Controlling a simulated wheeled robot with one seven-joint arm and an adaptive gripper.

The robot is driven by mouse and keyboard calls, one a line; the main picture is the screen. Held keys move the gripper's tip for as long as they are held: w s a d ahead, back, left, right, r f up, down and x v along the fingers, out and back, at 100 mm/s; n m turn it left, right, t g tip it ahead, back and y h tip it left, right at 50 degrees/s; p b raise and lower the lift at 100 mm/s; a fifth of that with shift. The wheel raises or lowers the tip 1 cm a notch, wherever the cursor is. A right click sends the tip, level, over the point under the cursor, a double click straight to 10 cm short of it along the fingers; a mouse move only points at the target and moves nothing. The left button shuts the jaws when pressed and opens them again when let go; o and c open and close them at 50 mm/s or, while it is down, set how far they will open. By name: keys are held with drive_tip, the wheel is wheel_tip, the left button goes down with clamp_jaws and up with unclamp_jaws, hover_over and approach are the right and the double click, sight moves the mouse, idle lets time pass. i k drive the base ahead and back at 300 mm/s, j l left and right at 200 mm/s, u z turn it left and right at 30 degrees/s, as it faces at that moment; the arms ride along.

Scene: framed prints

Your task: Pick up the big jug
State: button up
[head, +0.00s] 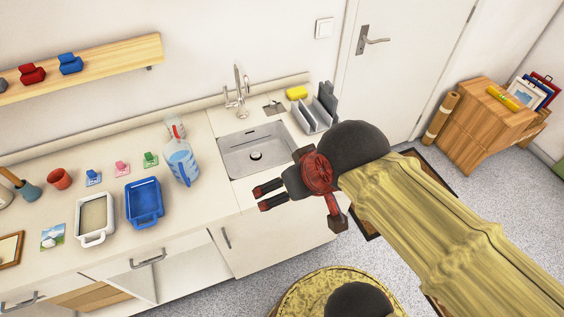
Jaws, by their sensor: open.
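The big jug (184,162) is clear with a blue handle and bluish contents. It stands upright on the counter, left of the sink. A smaller clear container (175,128) with a red mark stands just behind it. My gripper (256,198) is open and empty, its dark fingers pointing left. In the picture it lies over the counter's front edge below the sink, to the right of the jug and apart from it.
A blue tray (160,207) and a white tray (77,237) lie left of the jug. The sink (232,153), faucet (238,88) and dish rack (299,118) are to the right. A wooden shelf (110,59) hangs above. Counter between jug and gripper looks clear.

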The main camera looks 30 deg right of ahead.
sight(179, 155)
drive_tip(key=i+j+z, duration=0.25)
drive_tip(key=j, duration=0.4)
drive_tip(key=j+z, duration=0.25)
drive_tip(key=j, duration=0.45)
drive_tip(key=i+j+z, duration=0.1)
drive_tip(key=j+z, duration=0.15)
drive_tip(key=j, duration=0.45)
